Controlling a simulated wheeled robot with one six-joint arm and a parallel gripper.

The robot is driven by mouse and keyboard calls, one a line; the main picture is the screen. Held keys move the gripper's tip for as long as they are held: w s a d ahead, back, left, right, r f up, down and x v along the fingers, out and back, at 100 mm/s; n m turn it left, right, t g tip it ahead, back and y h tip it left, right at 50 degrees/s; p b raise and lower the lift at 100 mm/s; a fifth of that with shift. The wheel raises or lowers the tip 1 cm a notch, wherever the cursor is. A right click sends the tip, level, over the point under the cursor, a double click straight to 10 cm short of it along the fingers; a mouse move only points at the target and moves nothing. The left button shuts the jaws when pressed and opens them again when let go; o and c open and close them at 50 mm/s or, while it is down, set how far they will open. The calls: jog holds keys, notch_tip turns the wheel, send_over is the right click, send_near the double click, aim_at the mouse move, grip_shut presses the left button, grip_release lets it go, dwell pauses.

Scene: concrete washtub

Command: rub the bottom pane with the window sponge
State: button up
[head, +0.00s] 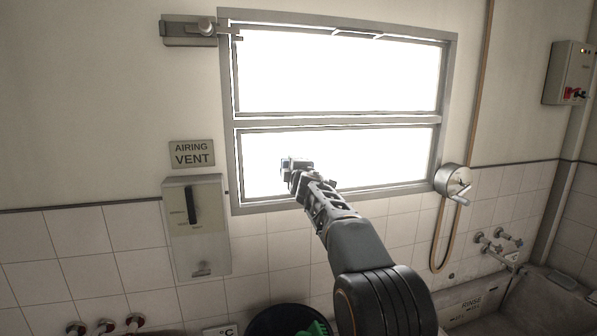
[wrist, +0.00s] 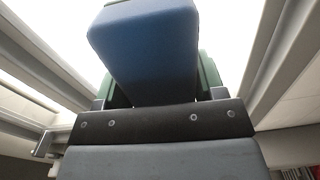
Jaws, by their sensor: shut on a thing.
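The window has two bright panes, and the bottom pane (head: 385,158) lies under a grey middle bar. My gripper (head: 294,168) is in front of the left part of the bottom pane in the head view. In the wrist view my gripper (wrist: 155,98) is shut on the window sponge (wrist: 150,45), a blue block with green at its sides. In the head view the sponge is small and dark at the gripper's end. I cannot tell whether it touches the glass.
The top pane (head: 340,72) is above. A latch (head: 190,30) sits at the window's upper left. A wall box (head: 197,228) with a lever hangs below the vent sign (head: 192,154). A round crank (head: 454,182) is right of the pane. A dark tub (head: 285,322) and taps (head: 490,243) are below.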

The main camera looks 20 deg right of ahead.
aim_at(274, 162)
jog(key=shift+a+b, duration=0.4)
jog(key=shift+a, duration=2.3)
jog(key=shift+r+p, duration=1.15)
jog(key=shift+r, duration=0.1)
jog(key=shift+d+f, duration=0.15)
jog(key=shift+d, duration=1.6)
jog(key=shift+d, duration=0.15)
jog(key=shift+d, duration=6.55)
jog(key=shift+a, duration=8.45)
